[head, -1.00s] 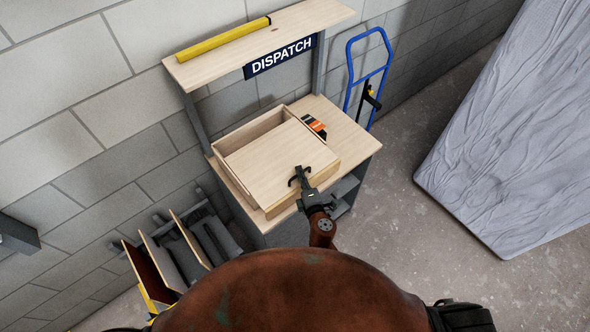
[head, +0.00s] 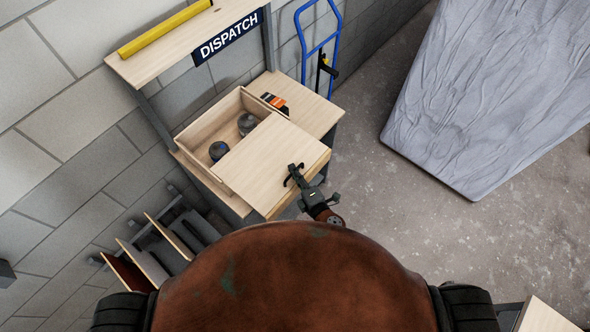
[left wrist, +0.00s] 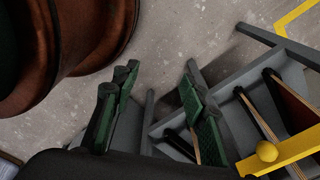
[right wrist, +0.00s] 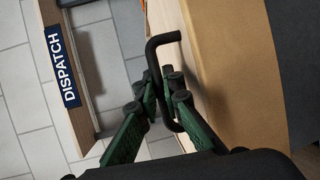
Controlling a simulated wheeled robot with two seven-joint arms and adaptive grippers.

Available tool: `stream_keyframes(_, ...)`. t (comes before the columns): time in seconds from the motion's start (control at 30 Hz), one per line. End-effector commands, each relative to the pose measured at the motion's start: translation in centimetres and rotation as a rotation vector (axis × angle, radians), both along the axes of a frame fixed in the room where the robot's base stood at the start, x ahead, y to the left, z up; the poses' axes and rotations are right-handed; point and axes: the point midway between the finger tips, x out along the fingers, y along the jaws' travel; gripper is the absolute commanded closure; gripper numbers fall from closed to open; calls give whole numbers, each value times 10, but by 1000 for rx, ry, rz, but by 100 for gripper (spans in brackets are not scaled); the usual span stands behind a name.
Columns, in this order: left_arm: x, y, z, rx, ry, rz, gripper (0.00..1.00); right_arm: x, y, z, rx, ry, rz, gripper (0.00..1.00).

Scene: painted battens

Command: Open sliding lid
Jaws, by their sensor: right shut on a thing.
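The wooden box on the workbench has a pale sliding lid (head: 265,163), pulled toward my side so that the box (head: 196,133) is partly uncovered. Two dark round objects show inside, one at the left (head: 217,150) and one farther right (head: 247,123). My right gripper (head: 297,178) is at the lid's near edge, shut on the black handle (right wrist: 160,48), which shows as a bent bar between its fingers in the right wrist view. My left gripper (left wrist: 154,104) is open and empty in the left wrist view, above the floor beside a rack.
The bench has a shelf with a DISPATCH sign (head: 228,36) and a yellow bar (head: 165,28). Orange-and-black items (head: 274,103) lie beside the box. A blue hand truck (head: 318,50) stands behind the bench. A panel rack (head: 165,240) is at left, a wrapped grey slab (head: 475,90) at right.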

Motion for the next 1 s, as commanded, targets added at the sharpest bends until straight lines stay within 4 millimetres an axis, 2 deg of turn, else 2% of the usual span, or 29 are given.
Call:
stream_keyframes(0.1, 5, 0, 0, -1, -6, -1, 60, 0, 0, -1, 1, 1, 1, 100)
stream_keyframes(0.13, 7, 0, 0, -1, -9, -2, 60, 0, 0, -1, 1, 1, 1, 91)
stream_keyframes(0.23, 15, -1, 1, -1, -19, -3, 60, 0, 0, 0, 1, 0, 0, 84)
stream_keyframes(0.4, 24, -1, 2, -3, -32, -6, 60, 0, 0, 0, 1, 0, -1, 84)
stream_keyframes(0.57, 16, 3, 1, 2, -21, -3, 60, -3, -2, 0, 0, 1, -1, 84)
stream_keyframes(0.73, 16, 1, 1, 1, -21, -3, 60, -23, -12, 4, 1, 3, -1, 84)
stream_keyframes(1.0, 15, 1, 1, 0, -20, -3, 60, -74, -37, 14, 1, 5, -3, 84)
